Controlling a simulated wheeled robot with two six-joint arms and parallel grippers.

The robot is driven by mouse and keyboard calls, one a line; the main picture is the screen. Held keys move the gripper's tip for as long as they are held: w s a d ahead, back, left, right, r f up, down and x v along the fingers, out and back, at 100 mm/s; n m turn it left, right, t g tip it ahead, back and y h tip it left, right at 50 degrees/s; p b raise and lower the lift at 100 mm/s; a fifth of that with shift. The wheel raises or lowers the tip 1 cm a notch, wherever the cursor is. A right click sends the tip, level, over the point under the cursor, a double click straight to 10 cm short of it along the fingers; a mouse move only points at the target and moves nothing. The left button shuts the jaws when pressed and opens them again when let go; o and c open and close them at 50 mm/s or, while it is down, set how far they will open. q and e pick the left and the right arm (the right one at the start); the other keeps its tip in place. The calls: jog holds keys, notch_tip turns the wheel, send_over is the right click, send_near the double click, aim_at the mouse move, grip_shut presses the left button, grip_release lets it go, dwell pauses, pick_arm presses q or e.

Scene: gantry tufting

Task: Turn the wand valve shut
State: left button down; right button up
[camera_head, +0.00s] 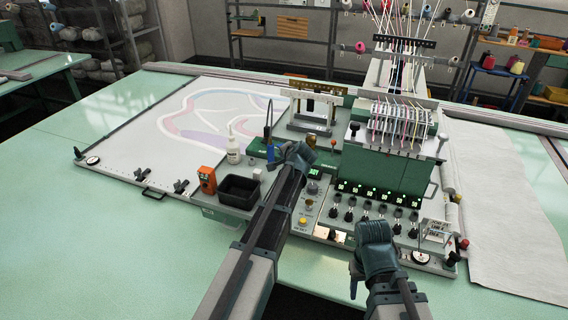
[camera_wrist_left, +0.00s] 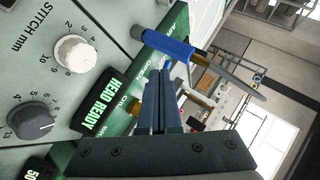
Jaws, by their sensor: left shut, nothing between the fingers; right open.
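In the left wrist view a bright blue lever-like part (camera_wrist_left: 168,44), which looks like the wand valve's handle, sits at the edge of the green panel, with a slim grey rod reaching right from near it. In the head view a blue part (camera_head: 271,153) shows just left of my left gripper (camera_head: 288,158), below the upright dark wand (camera_head: 267,131). My left gripper's fingers (camera_wrist_left: 161,88) are together and empty, close below the blue lever in the wrist view; contact cannot be told. My right gripper (camera_head: 355,279) is low at the machine's front edge, empty.
A black tray (camera_head: 240,190), an orange box (camera_head: 207,180) and a white bottle (camera_head: 233,150) stand left of my left arm. Several knobs and the tufting head (camera_head: 390,165) are to the right.

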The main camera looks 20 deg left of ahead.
pick_arm(q)
jog(key=d+f+m+t+b, duration=0.1)
jog(key=s+d+f+m+t+b, duration=0.1)
jog(key=b, duration=0.1)
jog(key=d+f+m+b, duration=0.1)
jog(key=m+b, duration=0.1)
jog(key=shift+s+t+y, duration=0.3)
jog(key=shift+t+y, duration=0.1)
jog(key=shift+s+d+m+t+b, duration=0.1)
jog(key=shift+d+m+t+b, duration=0.3)
jog(key=shift+d+m+b, duration=0.25)
jog(key=shift+a+r, duration=0.1)
jog(key=shift+a, duration=0.05)
pick_arm(e)
notch_tip(320, 180, down, 9)
jog(key=shift+r, duration=0.15)
pick_arm(q)
jog(key=b+x, duration=0.3)
jog(key=x, duration=0.7)
jog(key=shift+w, duration=0.35)
jog(key=shift+w+a, duration=0.45)
jog(key=shift+w, duration=0.25)
jog(key=shift+w+a, duration=0.5)
jog(key=shift+w, duration=0.25)
pick_arm(e)
jog(key=shift+f, duration=1.45)
pick_arm(q)
jog(key=shift+s+m, duration=0.1)
jog(key=shift+m, duration=0.15)
